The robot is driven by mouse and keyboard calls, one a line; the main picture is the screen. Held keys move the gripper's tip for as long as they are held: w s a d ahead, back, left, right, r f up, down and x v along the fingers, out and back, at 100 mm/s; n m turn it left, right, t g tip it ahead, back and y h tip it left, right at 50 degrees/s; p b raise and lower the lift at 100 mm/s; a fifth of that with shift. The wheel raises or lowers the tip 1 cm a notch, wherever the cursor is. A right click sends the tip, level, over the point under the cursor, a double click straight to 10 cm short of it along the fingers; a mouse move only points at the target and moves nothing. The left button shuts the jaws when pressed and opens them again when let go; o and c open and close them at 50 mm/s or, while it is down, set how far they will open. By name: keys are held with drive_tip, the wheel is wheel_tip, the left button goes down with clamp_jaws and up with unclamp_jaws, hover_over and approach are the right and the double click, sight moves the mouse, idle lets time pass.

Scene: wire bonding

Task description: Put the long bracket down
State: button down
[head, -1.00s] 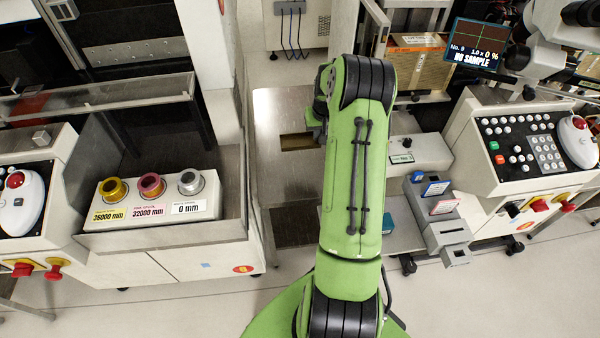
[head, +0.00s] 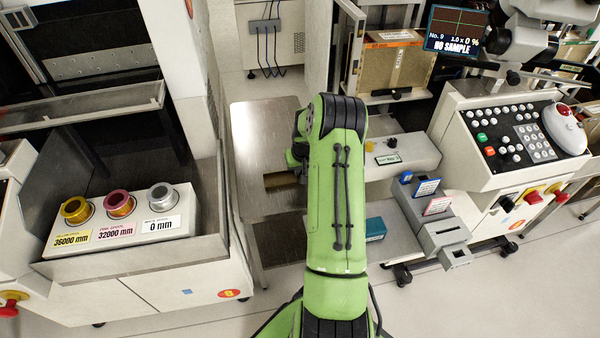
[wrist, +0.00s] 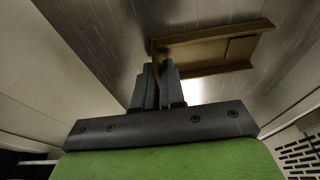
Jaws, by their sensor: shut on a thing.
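The long bracket (wrist: 222,45) is a brown-gold channel-shaped piece in the wrist view. My gripper (wrist: 158,78) is shut on its left end, and the rest of it extends to the right. Behind it is a brushed metal surface; I cannot tell whether the bracket touches it. In the head view, part of the bracket (head: 284,180) shows over the front part of the metal table (head: 262,130). My green arm hides its right side and my fingertips there.
A spool holder (head: 120,230) with yellow, pink and silver spools stands left of the table. A keypad console (head: 515,140) is at the right. Grey bins (head: 440,235) and a teal box (head: 375,228) sit right of my arm. The table's left part is bare.

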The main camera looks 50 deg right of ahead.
drive_tip(key=c, duration=1.2)
unclamp_jaws()
